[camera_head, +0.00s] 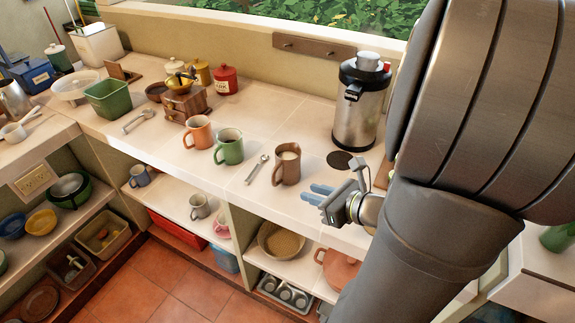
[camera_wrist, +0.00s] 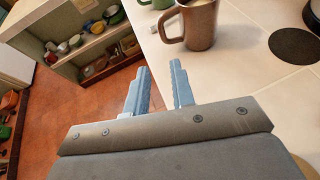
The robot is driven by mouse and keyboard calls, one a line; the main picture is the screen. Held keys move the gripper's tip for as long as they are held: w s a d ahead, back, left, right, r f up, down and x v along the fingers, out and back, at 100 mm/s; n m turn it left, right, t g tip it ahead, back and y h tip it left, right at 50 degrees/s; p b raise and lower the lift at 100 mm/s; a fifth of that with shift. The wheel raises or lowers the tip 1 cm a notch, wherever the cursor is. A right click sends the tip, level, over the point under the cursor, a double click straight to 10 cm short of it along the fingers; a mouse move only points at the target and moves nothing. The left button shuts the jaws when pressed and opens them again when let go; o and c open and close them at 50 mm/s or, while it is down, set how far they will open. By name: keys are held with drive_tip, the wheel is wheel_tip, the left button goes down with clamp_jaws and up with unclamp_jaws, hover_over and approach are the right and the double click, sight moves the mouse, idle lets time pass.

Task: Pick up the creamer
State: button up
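A brown mug-like vessel (camera_head: 291,172) with a handle on its left and pale contents stands upright on the white tiled counter (camera_head: 260,115). It may be the creamer; no label shows. It also appears at the top of the wrist view (camera_wrist: 203,27), its rim cut off. My gripper (camera_head: 317,193) is just right of and nearer than this vessel, over the counter's front edge. In the wrist view its two blue fingers (camera_wrist: 160,67) are apart with nothing between them. The fingers point toward the vessel's handle side without visible contact.
A green mug (camera_head: 229,150), an orange mug (camera_head: 197,134) and a spoon (camera_head: 257,168) lie left of the vessel. A steel airpot (camera_head: 360,108) stands behind right, near a dark round disc (camera_head: 339,160). Shelves with a basket (camera_head: 281,241) are below the counter.

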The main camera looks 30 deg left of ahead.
sight(274, 182)
drive_tip(key=x, duration=1.1)
drive_tip(key=shift+w+a, duration=0.1)
drive_tip(key=shift+w, duration=0.05)
drive_tip(key=shift+w+x, duration=0.2)
drive_tip(key=shift+x, duration=2.85)
drive_tip(key=shift+c, duration=0.4)
clamp_jaws()
